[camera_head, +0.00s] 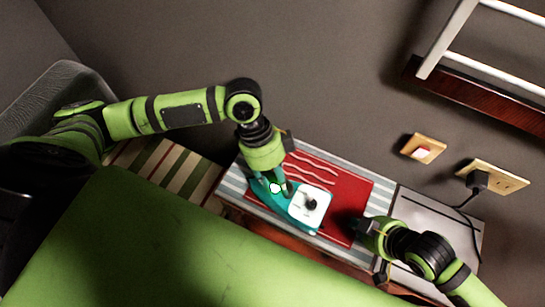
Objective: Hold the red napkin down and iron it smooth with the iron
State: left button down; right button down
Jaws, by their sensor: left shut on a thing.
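The red napkin (347,188) lies on a grey-and-white striped cloth (382,198), with several pale wavy lines across its upper left part. The teal and white iron (317,211) stands over the napkin's lower left part. My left gripper (278,188) comes down from above and is shut on the iron's teal handle, which it partly hides. My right gripper (355,230) is at the napkin's lower right edge. Its dark fingertips are too dim to tell whether they are open or whether they touch the napkin.
A grey panel (440,215) lies right of the striped cloth. A wall socket with a black plug (477,181) and a switch (423,151) are on the wall behind. A white-barred rack (480,65) hangs upper right. A striped rug (165,172) lies left.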

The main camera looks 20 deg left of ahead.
pick_arm(q)
jog(key=shift+d, duration=1.25)
jog(key=shift+a, duration=1.9)
jog(key=shift+r, duration=0.1)
jog(key=shift+d+r, duration=0.15)
jog(key=shift+r, duration=2.3)
jog(key=shift+w, duration=0.1)
jog(key=shift+w+a, duration=0.2)
jog(key=shift+w, duration=0.7)
jog(key=shift+w+a, duration=0.25)
jog(key=shift+w, duration=0.6)
jog(key=shift+w+a, duration=0.2)
jog(key=shift+w, duration=0.7)
jog(key=shift+s+f, duration=0.1)
jog(key=shift+f, duration=0.05)
